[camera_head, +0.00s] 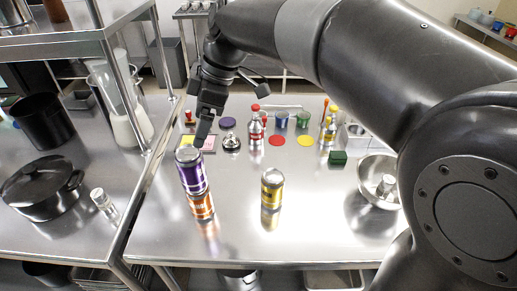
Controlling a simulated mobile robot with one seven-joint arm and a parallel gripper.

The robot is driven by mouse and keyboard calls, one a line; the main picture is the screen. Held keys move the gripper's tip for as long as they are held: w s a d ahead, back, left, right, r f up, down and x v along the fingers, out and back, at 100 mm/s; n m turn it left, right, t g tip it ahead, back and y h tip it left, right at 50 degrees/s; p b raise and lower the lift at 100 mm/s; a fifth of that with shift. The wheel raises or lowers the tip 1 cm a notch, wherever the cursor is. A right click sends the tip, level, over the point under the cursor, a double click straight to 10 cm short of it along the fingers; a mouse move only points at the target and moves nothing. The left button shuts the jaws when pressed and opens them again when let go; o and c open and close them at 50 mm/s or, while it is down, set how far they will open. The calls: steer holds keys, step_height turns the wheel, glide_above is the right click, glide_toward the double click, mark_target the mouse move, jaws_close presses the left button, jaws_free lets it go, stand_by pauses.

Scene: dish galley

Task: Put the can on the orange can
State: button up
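A purple can (191,177) stands upright directly above an orange can (202,207) at the left front of the steel counter. Its bottom appears to meet the orange can's top, with no gap visible. The orange can stands on the counter and its upper part is hidden. A gold-yellow can (272,188) stands apart to the right. My gripper (202,140) points down just behind and above the purple can's top. Only a dark finger shows there. I cannot tell whether it touches the can or how far its fingers are apart.
Behind stand a call bell (231,142), a red-capped bottle (256,128) and coloured cups. A green box (338,158) and a metal bowl (377,182) are at right. A shelf post (119,85) and black pot (45,189) are at left. The counter's front middle is clear.

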steer(key=s+d+f+m+t+h, duration=0.1)
steer(key=s+d+m, duration=0.3)
steer(key=d, duration=0.5)
steer(key=s+d+f+m+t+h, duration=0.2)
steer(key=s+d+f+m+t, duration=0.1)
steer(key=d+m, duration=0.6)
steer(key=s+d+f+m+t+h, duration=0.1)
steer(key=s+d+f+m+t, duration=0.1)
steer(key=s+d+m, duration=0.4)
steer(key=d+f, duration=0.1)
steer(key=d, duration=0.2)
steer(key=shift+s+d+f+m+h, duration=0.3)
steer(key=shift+s+f+m, duration=0.05)
steer(key=shift+m, duration=0.05)
